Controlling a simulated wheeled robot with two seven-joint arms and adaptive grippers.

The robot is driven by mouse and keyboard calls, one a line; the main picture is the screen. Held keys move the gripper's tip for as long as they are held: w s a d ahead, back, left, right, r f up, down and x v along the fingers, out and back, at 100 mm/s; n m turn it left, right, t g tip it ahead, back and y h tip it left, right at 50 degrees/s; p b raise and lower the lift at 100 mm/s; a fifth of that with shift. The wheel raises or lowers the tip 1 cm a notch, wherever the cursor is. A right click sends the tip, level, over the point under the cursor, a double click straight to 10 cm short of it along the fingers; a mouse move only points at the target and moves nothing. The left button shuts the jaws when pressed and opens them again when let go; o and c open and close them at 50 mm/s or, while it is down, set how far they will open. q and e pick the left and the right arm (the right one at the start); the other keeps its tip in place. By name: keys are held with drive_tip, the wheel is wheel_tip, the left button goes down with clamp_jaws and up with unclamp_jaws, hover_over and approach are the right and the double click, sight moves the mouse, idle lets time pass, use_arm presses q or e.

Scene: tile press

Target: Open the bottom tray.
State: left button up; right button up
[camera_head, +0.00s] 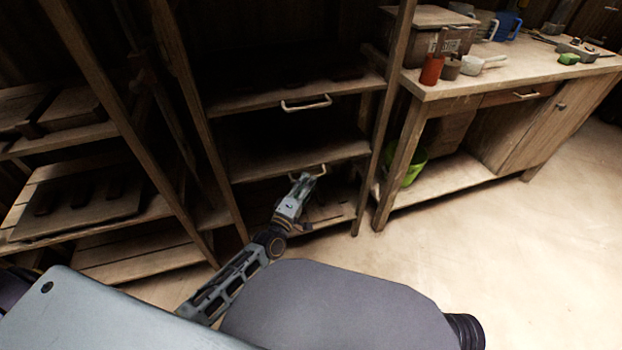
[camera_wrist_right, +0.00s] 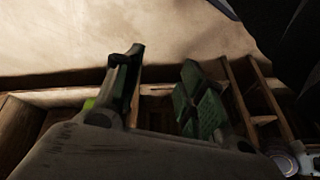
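A wooden rack in the head view holds dark trays one above another. The upper tray (camera_head: 245,101) has a pale handle (camera_head: 306,104). The tray below it (camera_head: 245,172) has a similar handle (camera_head: 294,174), partly behind my left gripper.
A workbench (camera_head: 480,84) stands to the right with a red container (camera_head: 432,70), a wooden box and tools on it. A green bucket (camera_head: 414,166) sits on its lower shelf. More shelves (camera_head: 80,205) stand at the left. The floor (camera_head: 480,240) is clear at the right.

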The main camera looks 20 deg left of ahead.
use_arm(q)
drive_tip(key=shift+b+x, duration=0.35)
drive_tip(key=shift+x, duration=1.3)
use_arm(e)
drive_tip(key=shift+s+a+f, duration=0.1)
drive_tip(key=shift+a+f, duration=0.05)
drive_tip(key=shift+f, duration=0.4)
drive_tip(key=shift+s+a+f, duration=0.1)
drive_tip(key=shift+f, duration=0.4)
use_arm(q)
drive_tip(key=shift+c, duration=0.4)
use_arm(e)
drive_tip(key=shift+w+r, duration=0.15)
use_arm(q)
clamp_jaws()
use_arm(e)
drive_tip(key=shift+w+r, duration=0.1)
